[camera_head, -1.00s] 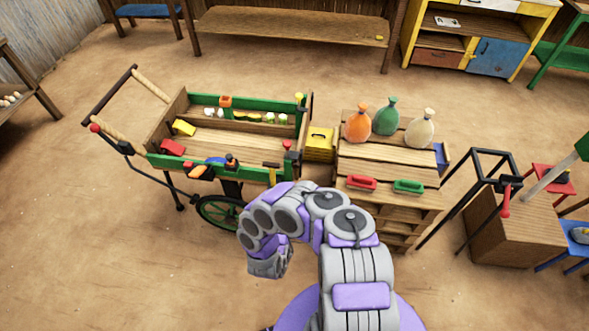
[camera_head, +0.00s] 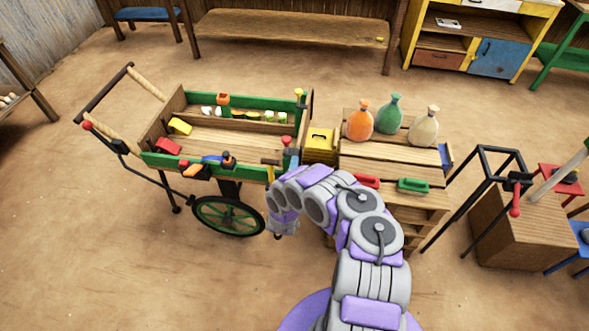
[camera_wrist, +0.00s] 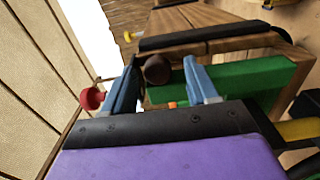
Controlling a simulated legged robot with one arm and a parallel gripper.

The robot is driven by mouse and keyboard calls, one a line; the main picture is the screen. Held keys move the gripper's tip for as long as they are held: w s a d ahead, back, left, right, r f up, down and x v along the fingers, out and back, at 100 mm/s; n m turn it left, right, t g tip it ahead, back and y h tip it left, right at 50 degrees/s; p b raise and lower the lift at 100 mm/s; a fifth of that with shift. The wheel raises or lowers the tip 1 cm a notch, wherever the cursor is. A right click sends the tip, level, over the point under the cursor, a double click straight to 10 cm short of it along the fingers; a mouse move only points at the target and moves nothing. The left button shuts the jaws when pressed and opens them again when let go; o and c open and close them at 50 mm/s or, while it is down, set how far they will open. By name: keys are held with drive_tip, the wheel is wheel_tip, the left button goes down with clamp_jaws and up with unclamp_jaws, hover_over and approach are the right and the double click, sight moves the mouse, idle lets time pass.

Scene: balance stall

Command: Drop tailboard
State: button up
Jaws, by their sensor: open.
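The wooden handcart (camera_head: 215,140) has green side boards, and its tailboard (camera_head: 308,112) is at the right end, apparently upright. A yellow knob (camera_head: 299,93) stands at the far corner there and a red knob (camera_head: 286,140) at the near corner. My gripper (camera_wrist: 162,64) is open, with two blue fingers pointing at the cart's near right corner. A dark round knob (camera_wrist: 157,70) shows between or just beyond the fingertips; contact is unclear. The red knob (camera_wrist: 92,98) is left of the fingers, and the green board (camera_wrist: 235,82) is at right. In the head view my arm hides the fingertips.
A yellow crate (camera_head: 320,142) stands just right of the tailboard. Beyond it, a slatted wooden stand (camera_head: 390,158) carries several sacks and red and green handled items. A spoked wheel (camera_head: 228,215) is under the cart. The floor in front of the cart is clear.

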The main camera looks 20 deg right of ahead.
drive_tip(key=shift+w+d, duration=0.3)
drive_tip(key=shift+w, duration=0.1)
drive_tip(key=shift+s, duration=0.1)
clamp_jaws()
idle(0.4)
